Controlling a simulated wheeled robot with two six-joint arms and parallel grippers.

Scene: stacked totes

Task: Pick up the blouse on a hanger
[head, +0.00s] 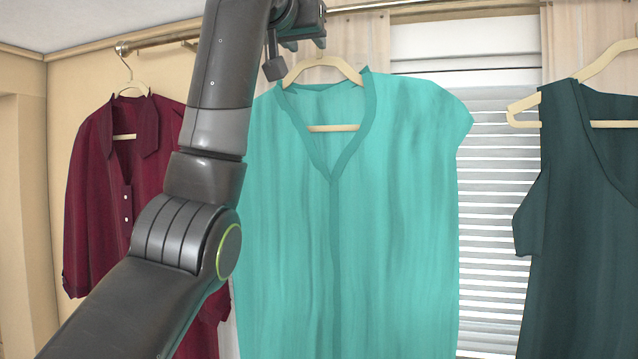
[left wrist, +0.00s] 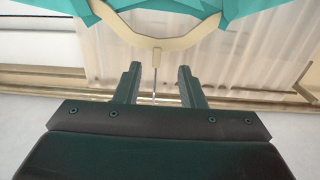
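A teal blouse (head: 400,200) hangs in the middle of the head view on a cream hanger (head: 335,68). My left gripper (head: 305,42) is above the hanger, close to the rail. In the left wrist view, my left gripper (left wrist: 158,72) is open. The hanger's neck (left wrist: 155,59) and thin metal hook stem lie between its two fingers, with a gap on each side. The hanger's arms and a bit of the teal blouse (left wrist: 178,6) show beyond the fingertips. In the head view the hook is hidden by my arm and gripper. My right gripper is not in view.
A maroon shirt (head: 92,205) hangs at the left, partly behind my left arm. A dark green sleeveless top (head: 585,240) hangs at the right. A metal rail (head: 155,43) runs along the top. A window with blinds (head: 495,220) is behind the clothes.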

